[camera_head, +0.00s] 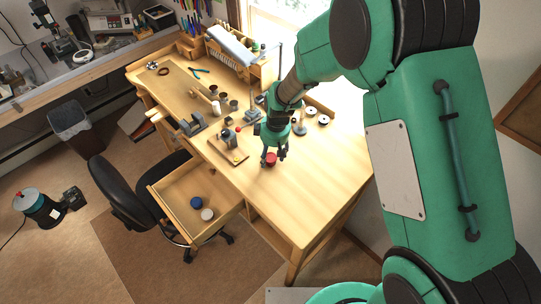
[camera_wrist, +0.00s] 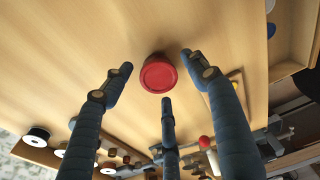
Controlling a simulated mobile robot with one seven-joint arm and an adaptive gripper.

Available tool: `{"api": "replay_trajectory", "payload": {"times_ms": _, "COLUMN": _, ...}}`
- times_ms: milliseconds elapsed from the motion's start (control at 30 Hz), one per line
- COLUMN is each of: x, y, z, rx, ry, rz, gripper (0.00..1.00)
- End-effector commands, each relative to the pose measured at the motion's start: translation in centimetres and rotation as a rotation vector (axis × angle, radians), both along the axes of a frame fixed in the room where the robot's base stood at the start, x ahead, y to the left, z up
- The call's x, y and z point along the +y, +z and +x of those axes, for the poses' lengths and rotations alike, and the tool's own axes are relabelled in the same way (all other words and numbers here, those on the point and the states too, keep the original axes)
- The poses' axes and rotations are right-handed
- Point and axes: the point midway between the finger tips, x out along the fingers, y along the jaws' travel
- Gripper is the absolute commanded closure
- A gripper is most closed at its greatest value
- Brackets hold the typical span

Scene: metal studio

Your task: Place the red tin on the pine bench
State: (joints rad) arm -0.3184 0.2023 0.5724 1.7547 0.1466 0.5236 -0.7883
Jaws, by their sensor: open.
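The red tin (camera_head: 271,159) appears to stand upright on the pine bench (camera_head: 315,185), near its front edge and beyond the open drawer. In the wrist view the round red top of the tin (camera_wrist: 158,77) faces the camera, with bare bench wood around it. My gripper (camera_head: 274,156) is right at the tin, with its fingers pointing down. In the wrist view the fingers (camera_wrist: 157,72) are spread open around the tin, one left, one right and one below it in the picture. Gaps show beside the tin, and no finger visibly grips it.
An open drawer (camera_head: 170,187) holds a blue tin (camera_head: 196,202) and a white tin (camera_head: 207,214). A wooden board with a small pot (camera_head: 230,141) lies left of my gripper. Spools (camera_head: 323,120) sit behind it. The bench's right part is clear. A black chair (camera_head: 122,190) stands left.

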Motion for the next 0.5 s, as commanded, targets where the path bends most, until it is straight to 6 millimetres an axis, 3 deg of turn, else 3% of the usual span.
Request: {"api": "replay_trajectory", "payload": {"times_ms": 500, "x": -0.7, "y": 7.5, "z": -0.4, "rx": -0.003, "ry": 0.000, "rz": 0.001, "gripper": 0.42}}
